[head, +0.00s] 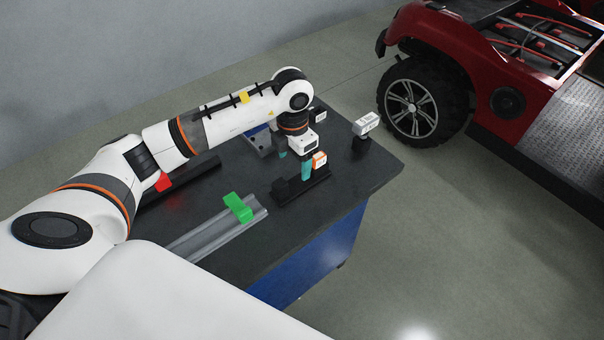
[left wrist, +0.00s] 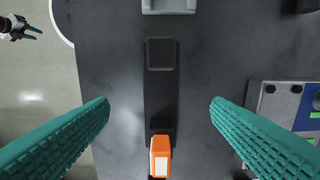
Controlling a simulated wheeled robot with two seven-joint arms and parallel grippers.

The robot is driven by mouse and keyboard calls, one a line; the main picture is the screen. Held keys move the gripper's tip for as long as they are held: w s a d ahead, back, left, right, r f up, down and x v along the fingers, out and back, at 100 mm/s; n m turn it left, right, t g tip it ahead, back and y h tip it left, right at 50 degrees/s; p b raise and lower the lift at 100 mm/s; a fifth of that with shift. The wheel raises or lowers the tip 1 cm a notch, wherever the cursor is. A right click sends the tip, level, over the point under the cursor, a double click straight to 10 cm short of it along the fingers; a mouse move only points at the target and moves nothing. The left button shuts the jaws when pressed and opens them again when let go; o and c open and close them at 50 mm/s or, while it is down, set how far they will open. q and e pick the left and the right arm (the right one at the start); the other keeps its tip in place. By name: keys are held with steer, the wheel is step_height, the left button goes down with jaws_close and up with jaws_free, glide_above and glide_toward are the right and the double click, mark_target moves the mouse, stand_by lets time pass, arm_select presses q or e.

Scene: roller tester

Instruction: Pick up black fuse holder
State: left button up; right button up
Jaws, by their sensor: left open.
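A black block (head: 280,187), which looks like the black fuse holder, stands at one end of a black strip (head: 305,187) on the dark table. In the left wrist view the block (left wrist: 160,54) is a dark square on the strip (left wrist: 161,100). An orange and white block (head: 320,160) is at the strip's other end; it also shows in the left wrist view (left wrist: 160,157). My left gripper (head: 295,162) points down over the strip, open and empty, its teal fingers on either side. My right gripper (left wrist: 27,28) shows small in the left wrist view, its teal fingers apart.
A grey rail (head: 215,232) with a green clip (head: 238,207) lies nearer me. A red piece (head: 163,182) is at the left. A white device (head: 366,124) stands near the table's far right edge. A red vehicle (head: 455,60) is beyond the table.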

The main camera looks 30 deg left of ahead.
mark_target(295, 185)
arm_select(q)
steer(key=shift+s+f, duration=0.15)
steer(key=shift+f, duration=0.45)
steer(key=shift+s+f, duration=0.15)
steer(key=shift+f, duration=0.4)
steer(key=shift+w+f, duration=0.1)
steer(key=shift+f, duration=0.25)
steer(key=shift+w+f+p, duration=0.15)
steer(key=shift+f+p, duration=0.15)
steer(key=shift+p, duration=0.1)
step_height(295, 185, down, 4)
steer(key=shift+f+p, duration=0.2)
steer(key=shift+p, duration=0.65)
steer(key=shift+w+f, duration=0.15)
steer(key=shift+f, duration=0.1)
steer(key=c, duration=1.1)
arm_select(e)
steer(key=r, duration=0.1)
steer(key=s+r, duration=0.1)
steer(key=shift+s+r, duration=0.1)
steer(key=shift+r, duration=0.3)
